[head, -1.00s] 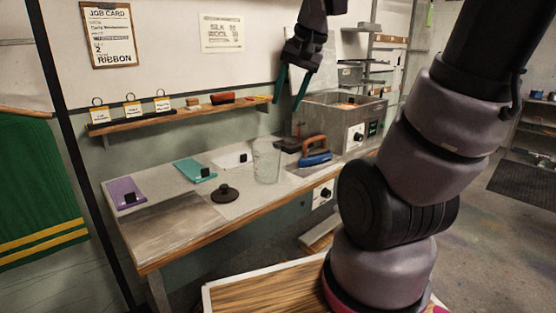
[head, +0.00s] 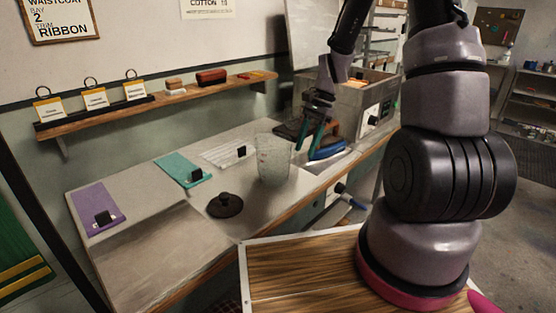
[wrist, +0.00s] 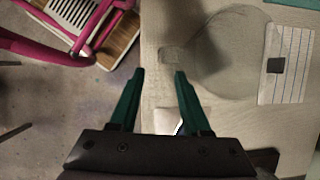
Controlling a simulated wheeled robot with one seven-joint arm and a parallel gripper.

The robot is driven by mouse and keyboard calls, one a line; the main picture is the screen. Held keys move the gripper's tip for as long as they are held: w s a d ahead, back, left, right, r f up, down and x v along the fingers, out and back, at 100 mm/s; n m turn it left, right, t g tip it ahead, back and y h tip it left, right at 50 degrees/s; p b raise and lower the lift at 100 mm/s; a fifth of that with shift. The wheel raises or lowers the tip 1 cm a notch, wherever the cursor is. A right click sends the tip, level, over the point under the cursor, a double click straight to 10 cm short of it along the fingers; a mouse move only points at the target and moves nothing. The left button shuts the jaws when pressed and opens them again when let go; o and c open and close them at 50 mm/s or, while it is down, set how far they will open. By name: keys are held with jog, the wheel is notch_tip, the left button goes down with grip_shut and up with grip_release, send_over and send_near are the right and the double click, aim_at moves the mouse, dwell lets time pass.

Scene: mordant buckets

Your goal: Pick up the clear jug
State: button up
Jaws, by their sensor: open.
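The clear jug (head: 273,160) stands upright on the workbench, close to its front edge. In the wrist view the jug (wrist: 222,55) shows from above as a faint round outline, with a small part, perhaps its handle, sticking out toward the fingers. My gripper (head: 309,148) is open and empty, its green fingers pointing down just right of the jug in the head view. In the wrist view the gripper's fingertips (wrist: 159,73) are apart, with that small part just beyond them. I cannot tell their height above the bench.
A blue iron (head: 327,150) stands behind and right of my gripper, near a metal bath (head: 360,100). A dark round lid (head: 225,205) lies left of the jug. Purple (head: 97,208), teal (head: 183,170) and white (head: 222,152) swatches lie along the bench. A shelf (head: 150,105) runs above.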

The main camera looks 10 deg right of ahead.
aim_at(296, 180)
jog(key=x, duration=0.9)
jog(key=shift+r, duration=0.1)
grip_shut()
dwell(1.2)
